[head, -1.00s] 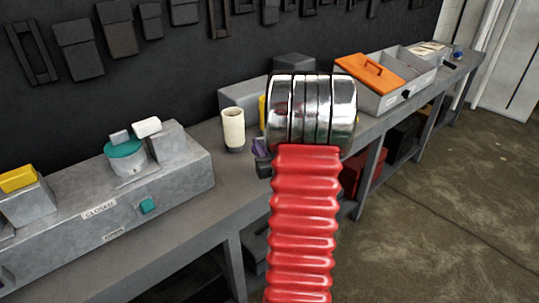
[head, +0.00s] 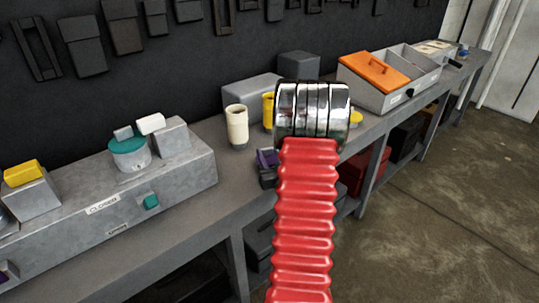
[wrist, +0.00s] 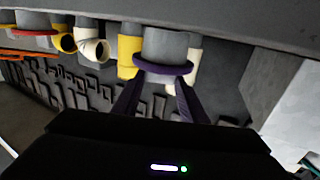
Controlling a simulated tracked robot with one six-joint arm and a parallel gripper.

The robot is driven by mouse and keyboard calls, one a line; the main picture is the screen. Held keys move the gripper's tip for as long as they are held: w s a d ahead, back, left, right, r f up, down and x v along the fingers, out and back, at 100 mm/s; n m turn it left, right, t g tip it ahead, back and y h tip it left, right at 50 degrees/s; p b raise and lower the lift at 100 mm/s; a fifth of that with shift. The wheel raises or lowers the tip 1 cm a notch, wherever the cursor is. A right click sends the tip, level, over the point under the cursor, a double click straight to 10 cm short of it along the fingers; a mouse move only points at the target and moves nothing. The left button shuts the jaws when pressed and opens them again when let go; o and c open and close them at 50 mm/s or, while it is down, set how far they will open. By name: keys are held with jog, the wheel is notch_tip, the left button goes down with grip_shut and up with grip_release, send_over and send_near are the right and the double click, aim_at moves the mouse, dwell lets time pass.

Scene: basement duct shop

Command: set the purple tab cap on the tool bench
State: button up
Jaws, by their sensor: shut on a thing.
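The purple tab cap (wrist: 163,67) is between my gripper's two fingers (wrist: 158,88) in the wrist view. It shows as a purple rim around a grey cylinder. My gripper is shut on it. In the head view a small part of the purple cap (head: 267,157) shows left of my red ribbed arm, above my dark gripper (head: 267,178). The rest is hidden behind my arm. The tool bench (head: 205,212) runs along the wall, and the cap appears near its front edge. I cannot tell whether the cap touches the bench.
A cream cup (head: 238,128) and a yellow cup (head: 268,108) stand behind the cap. A grey fixture box (head: 150,185) with teal and yellow parts fills the left. A tray with an orange lid (head: 372,72) stands to the right. Bare bench lies between fixture and cups.

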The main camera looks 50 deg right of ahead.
jog(key=shift+f, duration=0.1)
jog(key=o, duration=1.1)
jog(key=v, duration=1.2)
dwell(0.3)
